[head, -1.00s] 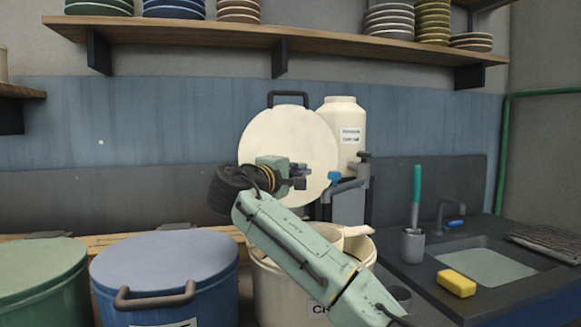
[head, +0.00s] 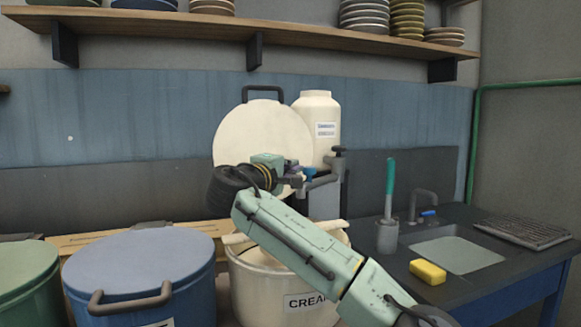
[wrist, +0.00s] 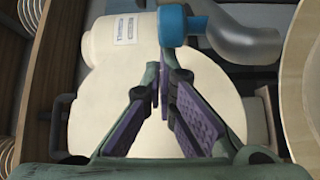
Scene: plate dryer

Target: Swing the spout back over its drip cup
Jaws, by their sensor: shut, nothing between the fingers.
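The spout (head: 324,182) is a grey bent pipe with a blue tip (head: 308,172), on a grey post beside the white bottle. The tip points left, above the cream crock. In the wrist view the grey pipe (wrist: 245,38) and the blue collar (wrist: 183,25) show large at the top. My gripper (wrist: 163,72) is shut and empty, its purple-padded fingers meeting just below the blue tip; I cannot tell if they touch it. In the head view my gripper (head: 299,183) is left of the spout. I cannot make out the drip cup now; my arm covers part of the counter.
The open cream crock (head: 245,282) stands below; its round lid (head: 255,130) leans on the wall behind my gripper. A blue lidded bin (head: 140,255) is at left. At right are a brush cup (head: 387,238), a yellow sponge (head: 428,272) and a sink (head: 458,254).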

